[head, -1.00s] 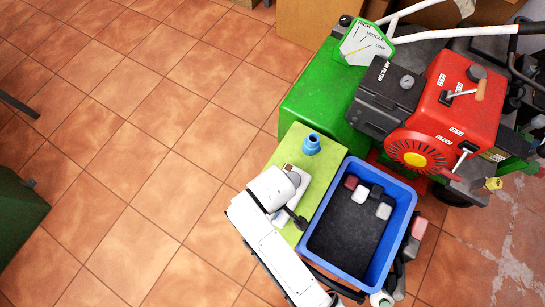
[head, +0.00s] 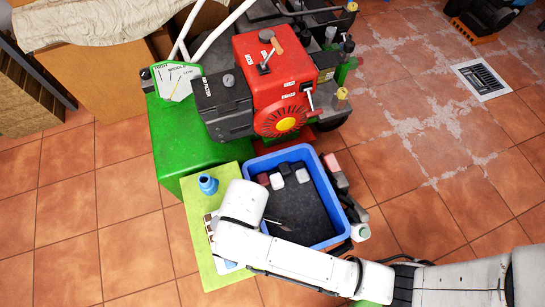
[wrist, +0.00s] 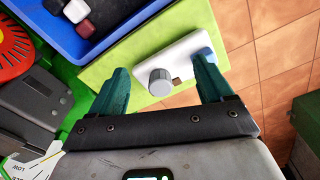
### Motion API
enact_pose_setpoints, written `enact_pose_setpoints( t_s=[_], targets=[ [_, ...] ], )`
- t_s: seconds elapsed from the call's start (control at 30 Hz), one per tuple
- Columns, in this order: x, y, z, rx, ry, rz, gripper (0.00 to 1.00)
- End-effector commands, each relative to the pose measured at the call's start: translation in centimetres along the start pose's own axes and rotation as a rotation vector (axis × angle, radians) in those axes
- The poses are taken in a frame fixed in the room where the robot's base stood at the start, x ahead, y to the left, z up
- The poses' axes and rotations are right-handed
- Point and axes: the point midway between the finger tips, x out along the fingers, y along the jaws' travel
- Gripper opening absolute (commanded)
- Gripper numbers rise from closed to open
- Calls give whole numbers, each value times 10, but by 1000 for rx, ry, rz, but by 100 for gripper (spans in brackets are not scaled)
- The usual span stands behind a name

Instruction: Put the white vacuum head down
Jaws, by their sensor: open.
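The white vacuum head (wrist: 180,56) lies on the lime-green board (wrist: 203,18) in the wrist view. It has a grey round knob and a blue end. In the head view only its edge (head: 226,264) shows, mostly hidden beneath my arm. My gripper (wrist: 161,63) is open above the board, with its two green fingers apart and the vacuum head showing between and beyond their tips. I cannot tell whether the fingers touch it. In the head view my fingers are hidden by the white wrist.
A blue crate (head: 333,190) with several small blocks stands right against the board (head: 193,215). A blue fitting (head: 208,185) stands on the board's far part. A green machine (head: 180,140) with a red engine (head: 268,85) stands behind. Open tiled floor lies to the left.

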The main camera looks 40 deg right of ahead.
Motion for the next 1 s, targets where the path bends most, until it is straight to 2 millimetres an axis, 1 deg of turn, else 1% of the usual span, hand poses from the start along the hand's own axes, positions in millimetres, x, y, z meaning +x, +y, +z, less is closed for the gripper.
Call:
enact_pose_setpoints(
  t_s=[0.03, 0.07, 0.1, 0.17, 0.2, 0.3, 0.4, 0.5, 0.6, 1.0],
  targets=[
    [-4, 19, 28, 115, 4, 4, 80],
    [-7, 28, 43, 180, 8, 7, 80],
    [-12, 38, 63, 264, 13, 12, 80],
    [-19, 50, 92, 388, 20, 19, 80],
    [-24, 56, 111, 467, 25, 24, 80],
    [-36, 63, 152, 641, 35, 36, 80],
    [-46, 65, 182, 769, 43, 47, 80],
    [-53, 64, 199, 847, 48, 54, 80],
    [-56, 64, 206, 880, 50, 58, 80],
    [-56, 64, 207, 882, 50, 58, 80]
  ],
)
